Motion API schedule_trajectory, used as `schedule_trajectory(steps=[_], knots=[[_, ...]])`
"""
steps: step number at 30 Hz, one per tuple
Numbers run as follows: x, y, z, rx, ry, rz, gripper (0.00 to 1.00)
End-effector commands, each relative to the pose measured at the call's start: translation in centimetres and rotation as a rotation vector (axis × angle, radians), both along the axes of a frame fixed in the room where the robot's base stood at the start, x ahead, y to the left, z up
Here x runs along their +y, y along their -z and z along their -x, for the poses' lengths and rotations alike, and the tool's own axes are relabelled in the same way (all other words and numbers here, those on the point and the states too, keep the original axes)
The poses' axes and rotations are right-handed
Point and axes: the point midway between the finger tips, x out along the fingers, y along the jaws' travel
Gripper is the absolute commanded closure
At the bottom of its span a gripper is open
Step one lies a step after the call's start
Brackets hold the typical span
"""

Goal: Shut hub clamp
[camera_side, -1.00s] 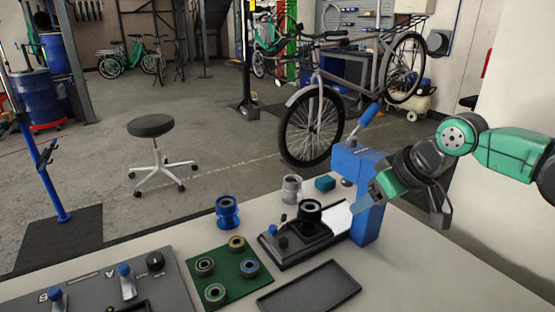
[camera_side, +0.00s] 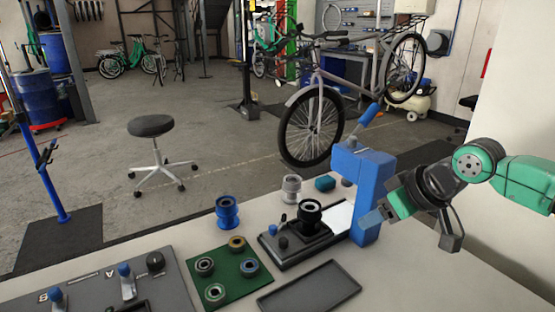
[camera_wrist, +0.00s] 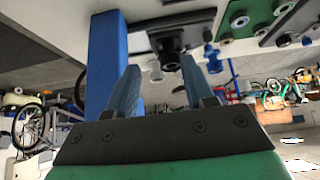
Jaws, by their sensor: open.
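The hub clamp (camera_side: 298,243) is a black fixture on the bench with a dark ringed hub (camera_side: 311,208) upright in it. A small black knob (camera_side: 283,242) and a thin blue-tipped lever stand on its left side. In the wrist view the clamp (camera_wrist: 175,22) lies beyond my fingertips. My gripper (camera_side: 374,217) is at the right side of the blue press column (camera_side: 372,192), apart from the clamp. In the wrist view my gripper (camera_wrist: 160,69) has its two blue fingers apart with nothing between them. I cannot tell whether the clamp is shut.
The blue press with its raised lever (camera_side: 368,114) stands just right of the clamp. A green mat (camera_side: 222,283) with several rings, a blue spool (camera_side: 227,213), a silver hub (camera_side: 292,189) and an empty dark tray (camera_side: 310,288) surround it. The bench's right front is clear.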

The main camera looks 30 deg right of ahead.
Motion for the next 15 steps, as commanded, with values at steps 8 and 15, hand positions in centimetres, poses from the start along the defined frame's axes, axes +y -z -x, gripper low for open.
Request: schedule_trajectory(steps=[8,15], knots=[[0.1,-0.2,-0.2,0.008,-0.017,0.004,0.45],[1.6,-1.5,-3.9,0.101,-0.253,0.062,0.45]])
